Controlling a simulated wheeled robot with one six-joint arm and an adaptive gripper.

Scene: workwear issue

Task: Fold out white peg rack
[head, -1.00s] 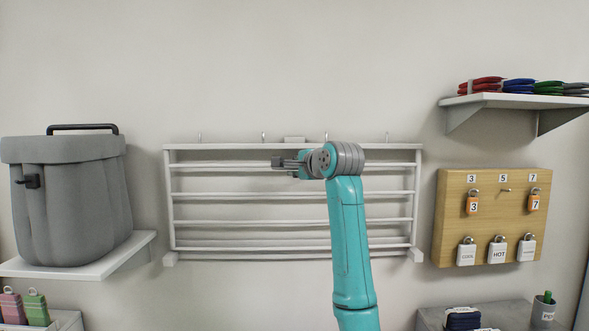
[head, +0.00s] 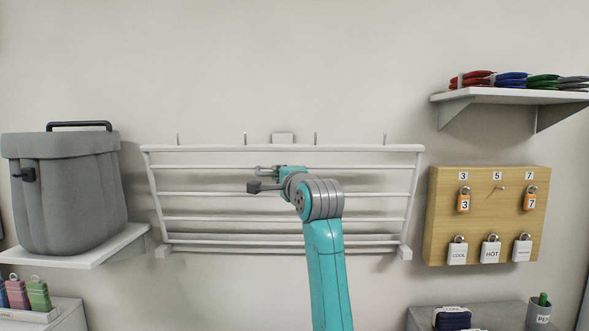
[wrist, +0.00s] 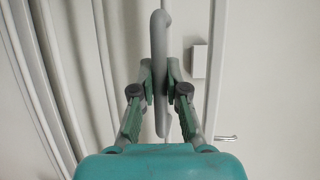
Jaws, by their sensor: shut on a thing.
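The white peg rack (head: 283,148) is on the wall in the middle of the head view. Its top rail stands out from the wall and its side bars slant inward toward the lower rail, so it is partly tilted out. My gripper (head: 258,179) is in front of its upper bars. In the wrist view my gripper (wrist: 160,78) is shut on a grey curved handle (wrist: 158,40), one finger on each side. The handle's hold on the rack is hidden in the head view by my gripper.
A grey bin (head: 65,195) stands on a shelf at left. A wooden padlock board (head: 487,214) hangs at right, below a shelf (head: 510,97) of folded cloths.

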